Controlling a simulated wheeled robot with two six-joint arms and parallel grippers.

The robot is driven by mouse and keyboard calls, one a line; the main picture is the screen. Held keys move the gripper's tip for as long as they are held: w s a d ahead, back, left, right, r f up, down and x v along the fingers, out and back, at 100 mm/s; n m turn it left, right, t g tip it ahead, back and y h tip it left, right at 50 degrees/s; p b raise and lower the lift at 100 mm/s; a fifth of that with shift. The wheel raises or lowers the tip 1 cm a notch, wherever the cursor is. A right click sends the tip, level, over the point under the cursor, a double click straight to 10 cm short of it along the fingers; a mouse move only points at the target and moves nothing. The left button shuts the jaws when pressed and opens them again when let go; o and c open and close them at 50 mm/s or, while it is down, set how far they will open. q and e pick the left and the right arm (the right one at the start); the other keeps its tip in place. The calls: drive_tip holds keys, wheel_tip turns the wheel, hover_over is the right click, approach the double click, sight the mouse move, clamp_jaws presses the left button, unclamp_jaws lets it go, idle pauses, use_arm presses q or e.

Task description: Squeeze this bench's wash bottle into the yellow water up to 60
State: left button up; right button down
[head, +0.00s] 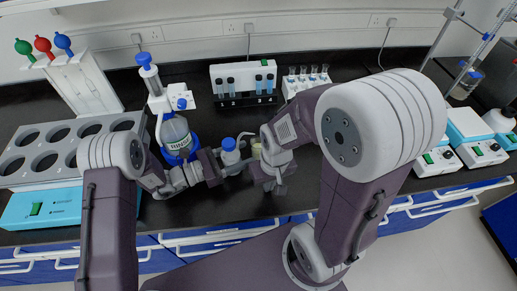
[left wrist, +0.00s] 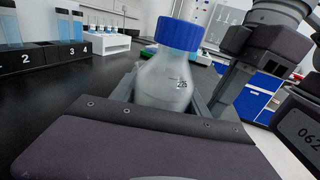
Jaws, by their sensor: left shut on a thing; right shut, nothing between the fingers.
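The wash bottle (head: 231,157) is a small translucent white bottle with a blue cap and a thin curved spout. My right gripper (head: 271,184) is shut and empty in front of that vessel.
Behind are a numbered tube rack (head: 243,101) and a white tube rack (head: 304,83). A block with round wells (head: 40,150) is at left. Blue-and-white devices (head: 480,150) stand at right.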

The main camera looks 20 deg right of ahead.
sight(240, 142)
use_arm(q)
drive_tip(key=shift+r, duration=0.1)
